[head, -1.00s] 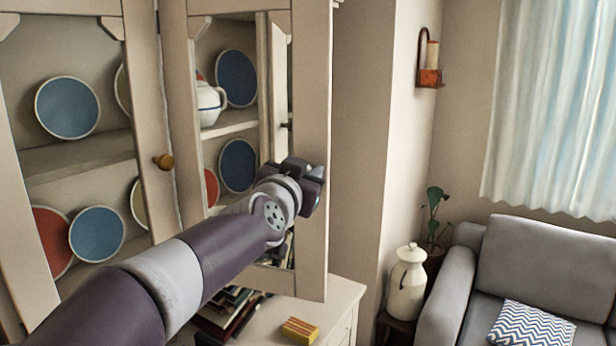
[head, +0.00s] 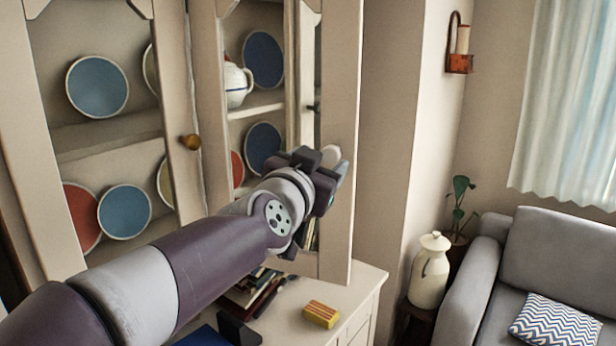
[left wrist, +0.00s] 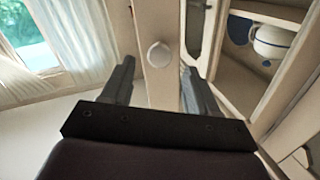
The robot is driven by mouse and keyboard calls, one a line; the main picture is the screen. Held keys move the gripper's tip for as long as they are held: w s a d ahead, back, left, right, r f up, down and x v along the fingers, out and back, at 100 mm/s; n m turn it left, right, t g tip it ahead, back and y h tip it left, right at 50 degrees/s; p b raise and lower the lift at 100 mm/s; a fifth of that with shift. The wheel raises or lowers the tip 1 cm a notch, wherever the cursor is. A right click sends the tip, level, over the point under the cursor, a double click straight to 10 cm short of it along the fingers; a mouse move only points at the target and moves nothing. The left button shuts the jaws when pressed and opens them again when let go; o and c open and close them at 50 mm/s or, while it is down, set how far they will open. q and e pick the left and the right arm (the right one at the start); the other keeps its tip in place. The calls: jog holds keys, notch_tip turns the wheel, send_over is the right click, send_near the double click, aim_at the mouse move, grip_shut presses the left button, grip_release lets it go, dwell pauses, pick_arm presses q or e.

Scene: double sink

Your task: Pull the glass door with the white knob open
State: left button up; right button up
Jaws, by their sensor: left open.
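The glass door (head: 341,100) with the white knob (head: 331,155) is the right-hand door of the cream cabinet. It stands swung out from the cabinet front. My left gripper (head: 326,181) is in front of its outer stile, just below and beside the knob. In the left wrist view, the white knob (left wrist: 159,54) shows between the two dark fingers of my open left gripper (left wrist: 156,80). The door's stile runs up behind it. I cannot tell whether a finger touches the knob. My right gripper is not in view.
A second glass door with a brass knob (head: 190,141) is on the left. Plates and a teapot (head: 237,84) stand on the shelves. Books and a yellow-red block (head: 321,314) lie on the lower counter. A cream jar (head: 430,270) and grey sofa (head: 545,250) stand right.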

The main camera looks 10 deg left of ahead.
pick_arm(q)
jog(key=v, duration=0.6)
jog(key=shift+s, duration=0.3)
jog(key=shift+a, duration=0.1)
jog(key=s+a+f+n+g+y, duration=0.1)
jog(key=s+f+g, duration=0.15)
jog(key=f, duration=0.65)
jog(key=s+f+n+g, duration=0.1)
jog(key=f+g, duration=0.3)
jog(key=f, duration=0.4)
jog(key=s+a+f+n+g+y, duration=0.1)
jog(key=f+g, duration=0.2)
jog(key=f, duration=0.6)
jog(key=s+a+f+n+g+y, duration=0.1)
jog(key=s+a+f+g, duration=0.2)
jog(key=s+a+f, duration=0.2)
jog(key=s+a+f+n+g+y, duration=0.1)
jog(key=s+a+f+g, duration=0.2)
jog(key=f, duration=0.7)
jog(key=s+a, duration=0.2)
jog(key=s, duration=0.2)
jog(key=shift+f+n+g+y, duration=0.3)
jog(key=shift+f+n+g, duration=0.05)
jog(key=shift+n, duration=0.05)
jog(key=shift+c, duration=0.2)
